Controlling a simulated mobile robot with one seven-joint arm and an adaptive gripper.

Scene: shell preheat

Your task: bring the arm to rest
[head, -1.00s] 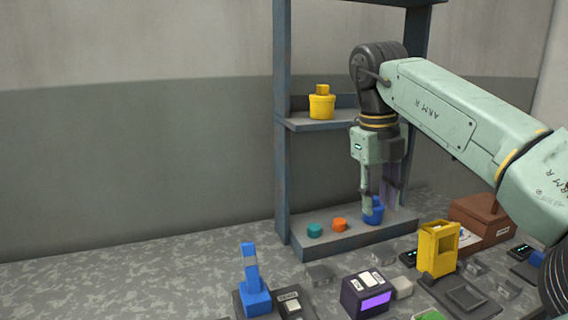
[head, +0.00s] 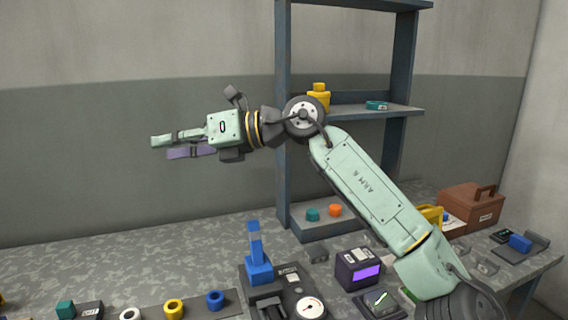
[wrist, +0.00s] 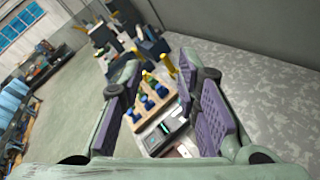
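My arm (head: 365,185) reaches up from the lower right, and its wrist is bent so that my gripper (head: 160,147) points left, well above the bench. The gripper is open and empty. Its two fingers with purple pads stand apart in the wrist view (wrist: 160,62), with only distant things showing between them. The gripper touches nothing. The arm crosses in front of the shelf unit and hides part of the lower shelf.
The shelf unit (head: 283,120) stands behind the arm. A teal piece (head: 313,214) and an orange piece (head: 335,210) sit on its lower shelf. A blue upright (head: 257,262), a purple-screened box (head: 358,270) and a gauge (head: 311,307) crowd the bench. Its left side is clearer.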

